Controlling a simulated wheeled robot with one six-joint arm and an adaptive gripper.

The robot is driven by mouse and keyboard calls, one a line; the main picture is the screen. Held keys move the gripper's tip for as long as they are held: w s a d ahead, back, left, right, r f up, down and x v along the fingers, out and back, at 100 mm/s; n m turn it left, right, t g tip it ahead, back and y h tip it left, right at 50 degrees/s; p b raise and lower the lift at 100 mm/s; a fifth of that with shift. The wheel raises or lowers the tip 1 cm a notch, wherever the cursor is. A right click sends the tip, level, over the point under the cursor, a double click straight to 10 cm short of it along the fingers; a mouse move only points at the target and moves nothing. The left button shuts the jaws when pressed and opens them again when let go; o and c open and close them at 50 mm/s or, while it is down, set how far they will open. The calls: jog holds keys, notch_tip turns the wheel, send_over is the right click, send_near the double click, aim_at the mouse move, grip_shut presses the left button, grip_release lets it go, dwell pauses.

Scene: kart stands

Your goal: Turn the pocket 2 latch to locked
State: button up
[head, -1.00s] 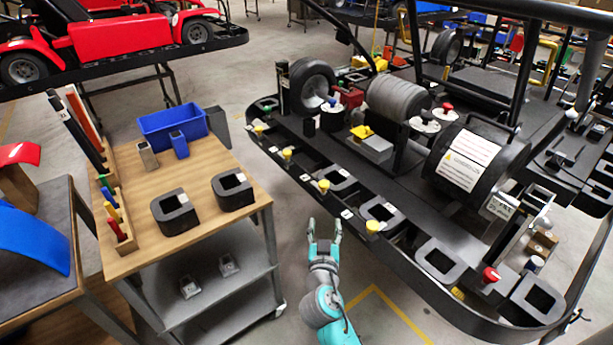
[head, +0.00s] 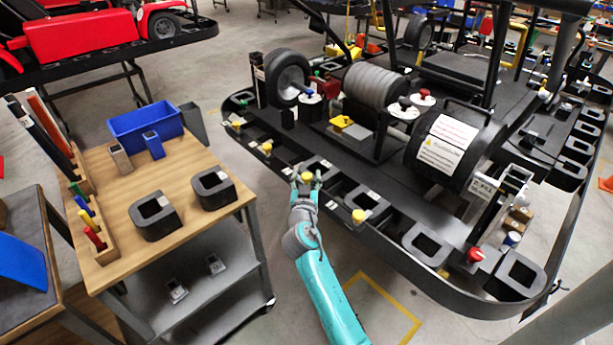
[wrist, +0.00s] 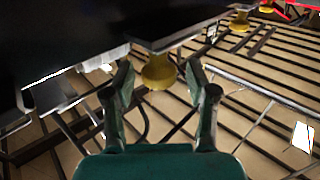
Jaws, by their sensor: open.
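Yellow latch knobs line the near edge of the black kart stand. One yellow knob (head: 307,177) is at my gripper (head: 306,183). In the wrist view this knob (wrist: 158,72) shows between and slightly beyond the open fingertips of my gripper (wrist: 159,86), with a gap on each side. Another yellow knob (head: 359,215) is to its right, and two more (head: 267,147) (head: 237,123) are to its left. I cannot read the pocket numbers or tell which knob belongs to pocket 2.
The black stand (head: 375,238) has pockets along its rim and a red knob (head: 475,254) at the right. A wooden-topped cart (head: 187,174) with black blocks and a blue bin (head: 146,127) stands at the left. Open floor lies between cart and stand.

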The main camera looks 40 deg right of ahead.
jog(key=shift+w+d, duration=0.25)
grip_shut()
